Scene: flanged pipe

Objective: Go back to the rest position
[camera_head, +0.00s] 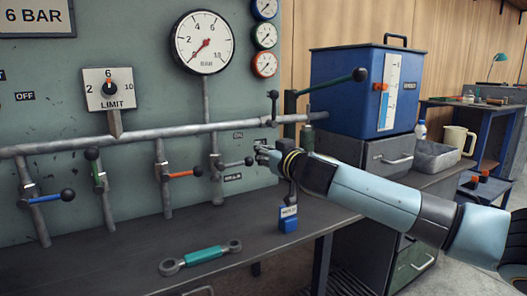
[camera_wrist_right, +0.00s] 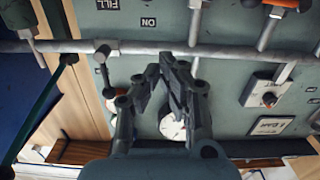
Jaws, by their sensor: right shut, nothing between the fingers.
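My right gripper (camera_head: 264,151) is at the end of my right arm, which comes in from the right in the head view. It hovers in front of the grey-green pipe panel (camera_head: 140,60), just below the horizontal pipe (camera_head: 140,139), near a small black-knobbed lever (camera_head: 237,163). In the right wrist view the two fingers (camera_wrist_right: 168,66) are together with nothing between them. Whether the gripper touches the panel I cannot tell. My left gripper is in neither view.
Levers with blue (camera_head: 45,199) and orange (camera_head: 185,174) handles stick out from the panel. A teal turnbuckle-like tool (camera_head: 204,255) lies on the dark bench (camera_head: 130,270). A small blue padlock-like tag (camera_head: 288,218) is below my arm. A blue tank (camera_head: 345,95) stands behind it.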

